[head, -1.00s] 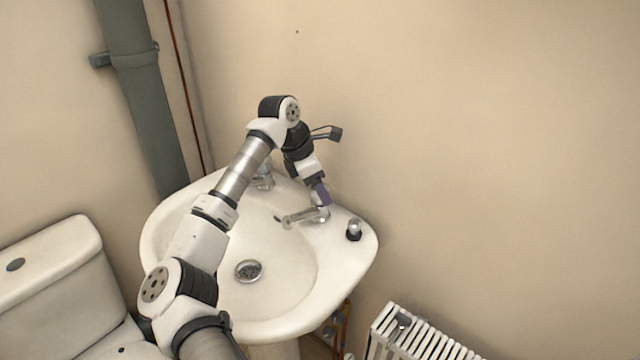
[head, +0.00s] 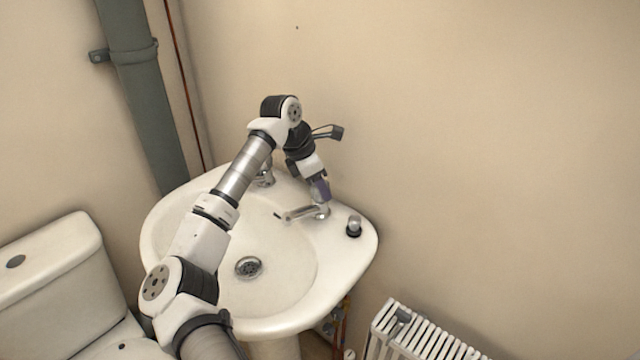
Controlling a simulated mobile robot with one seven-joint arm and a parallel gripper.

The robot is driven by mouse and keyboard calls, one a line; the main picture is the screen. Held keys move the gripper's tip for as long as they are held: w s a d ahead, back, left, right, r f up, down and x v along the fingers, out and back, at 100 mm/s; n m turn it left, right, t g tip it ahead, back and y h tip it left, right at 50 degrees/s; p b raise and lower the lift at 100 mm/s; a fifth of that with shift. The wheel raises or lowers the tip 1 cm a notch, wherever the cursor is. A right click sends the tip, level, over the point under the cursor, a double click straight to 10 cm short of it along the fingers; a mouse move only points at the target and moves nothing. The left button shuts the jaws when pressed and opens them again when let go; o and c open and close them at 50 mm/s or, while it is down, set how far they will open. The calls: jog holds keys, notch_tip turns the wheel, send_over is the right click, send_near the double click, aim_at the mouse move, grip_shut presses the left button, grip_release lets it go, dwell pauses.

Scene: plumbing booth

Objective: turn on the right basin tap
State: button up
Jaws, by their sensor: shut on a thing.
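The right basin tap (head: 304,212) is chrome and stands on the right rear rim of the white basin (head: 357,247), its spout pointing left over the bowl. My gripper (head: 321,197) is directly above the tap and shut on its top. The tap's handle is mostly hidden by the gripper. The left basin tap (head: 265,179) is partly hidden behind my arm. No running water can be made out at this size.
A small dark-based chrome piece (head: 354,226) stands on the rim right of the tap. A toilet cistern (head: 55,275) is at left, a grey pipe (head: 145,95) behind, a white radiator (head: 425,335) at lower right. The wall is close behind the basin.

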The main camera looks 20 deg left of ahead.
jog(key=shift+f, duration=0.1)
jog(key=n+b, duration=0.2)
jog(key=n+t+y+b, duration=0.1)
jog(key=n+b, duration=0.2)
jog(key=shift+f+y, duration=0.15)
jog(key=shift+y, duration=0.15)
jog(key=n+y+b, duration=0.1)
jog(key=n+b, duration=0.1)
jog(key=n, duration=0.1)
jog(key=n+y+b, duration=0.1)
jog(key=n+b, duration=0.2)
jog(key=shift+t, duration=0.4)
jog(key=n+y+b, duration=0.1)
jog(key=n+b, duration=0.1)
jog(key=n, duration=0.1)
jog(key=n+g+y+b, duration=0.1)
jog(key=n+b, duration=0.2)
jog(key=shift+n+y, duration=0.3)
jog(key=shift+y, duration=0.1)
jog(key=n, duration=0.1)
jog(key=n+g+b, duration=0.1)
jog(key=n, duration=0.1)
jog(key=n+y+b, duration=0.1)
jog(key=n, duration=0.1)
jog(key=shift+r, duration=0.25)
jog(key=shift+g, duration=0.3)
jog(key=o, duration=1)
